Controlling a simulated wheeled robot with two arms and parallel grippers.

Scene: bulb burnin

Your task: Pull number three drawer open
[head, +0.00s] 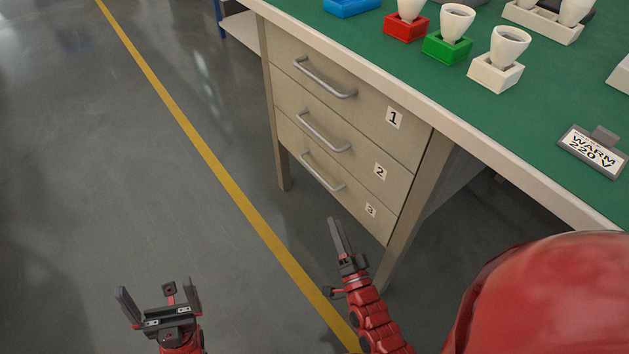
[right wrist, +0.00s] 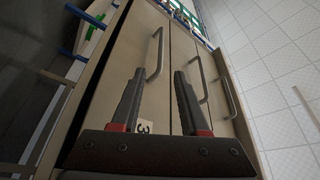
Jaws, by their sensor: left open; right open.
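The number three drawer (head: 308,175) is the lowest of three in the beige cabinet under the bench, and it is shut. Its grey bar handle (head: 322,172) also shows in the right wrist view (right wrist: 157,54), just beyond the fingertips. Its "3" label (head: 370,210) shows between the fingers in the right wrist view (right wrist: 144,127). My right gripper (head: 335,221) is open and empty, in front of this drawer and apart from the handle. My left gripper (head: 156,286) is open and empty over the floor, well left of the cabinet.
Drawers one (head: 345,95) and two (head: 340,143) are shut above, with similar handles. The green bench top (head: 545,115) holds bulbs in coloured holders and a "WARM 220 V" sign (head: 594,152). A cabinet leg (head: 388,265) stands near my right arm. The floor (head: 110,180) at left is clear.

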